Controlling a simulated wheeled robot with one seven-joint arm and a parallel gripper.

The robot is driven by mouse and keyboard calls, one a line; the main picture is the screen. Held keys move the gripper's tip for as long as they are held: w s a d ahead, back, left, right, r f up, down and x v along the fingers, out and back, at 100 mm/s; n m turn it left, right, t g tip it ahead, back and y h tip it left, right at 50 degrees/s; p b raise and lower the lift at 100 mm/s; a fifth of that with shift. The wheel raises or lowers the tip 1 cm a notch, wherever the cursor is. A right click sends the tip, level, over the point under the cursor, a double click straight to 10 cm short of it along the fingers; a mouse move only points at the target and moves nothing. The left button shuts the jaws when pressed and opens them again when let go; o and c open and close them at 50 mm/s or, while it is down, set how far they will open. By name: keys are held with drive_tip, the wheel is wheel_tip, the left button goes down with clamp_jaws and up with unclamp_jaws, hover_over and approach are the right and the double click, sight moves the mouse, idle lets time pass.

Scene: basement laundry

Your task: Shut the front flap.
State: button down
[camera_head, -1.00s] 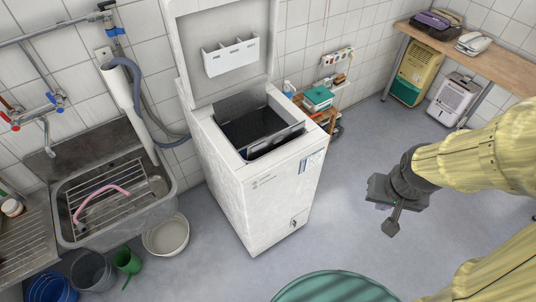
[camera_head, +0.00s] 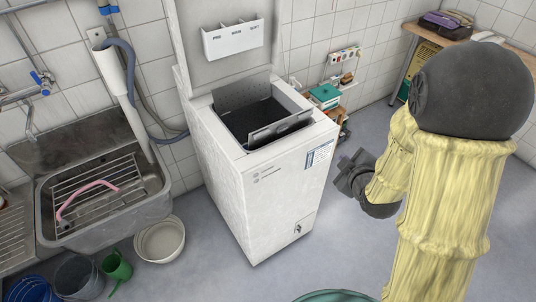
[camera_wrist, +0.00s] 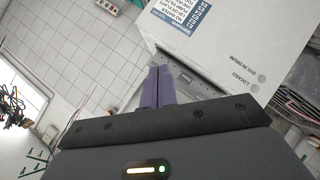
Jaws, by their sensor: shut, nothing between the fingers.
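The white top-loading washing machine (camera_head: 262,190) stands in the middle of the head view with its lid (camera_head: 232,64) raised. Its dark opening (camera_head: 250,120) has a grey rear flap (camera_head: 240,93) standing up and a grey front flap (camera_head: 282,128) tilted up along the front side. My gripper (camera_head: 350,168) is to the right of the machine's front, apart from the flap. The wrist view shows its purple fingers (camera_wrist: 157,86) together and empty, near a grey strip (camera_wrist: 190,80) along the machine's edge. I cannot tell whether that strip is the flap.
A metal sink (camera_head: 105,195) is at the left, with a white basin (camera_head: 160,240) and buckets on the floor by it. A small shelf with a green box (camera_head: 325,95) stands behind the machine. The floor (camera_head: 345,235) right of the machine is open.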

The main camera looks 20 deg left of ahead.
sight(263, 135)
drive_tip(key=s+a+f+n+y+b, duration=0.2)
drive_tip(key=a+f+n+y+b, duration=0.1)
drive_tip(key=a+n+y+b, duration=0.1)
drive_tip(key=s+a+f+n+t+y+b, duration=0.1)
drive_tip(key=s+a+f+n+y+b, duration=0.1)
drive_tip(key=a+n+y+b, duration=0.3)
drive_tip(key=a+f+n+y, duration=0.1)
drive_tip(key=a+n+y, duration=0.1)
drive_tip(key=a+n, duration=0.1)
drive_tip(key=shift+s+f+n, duration=0.3)
drive_tip(key=shift+s+n, duration=0.1)
drive_tip(key=shift+n, duration=0.1)
drive_tip(key=shift+a, duration=0.15)
drive_tip(key=shift+t, duration=0.3)
drive_tip(key=x, duration=1.4)
drive_tip(key=shift+f, duration=0.2)
drive_tip(key=shift+w+r+p, duration=0.1)
drive_tip(key=shift+r+p, duration=0.1)
drive_tip(key=shift+p, duration=0.15)
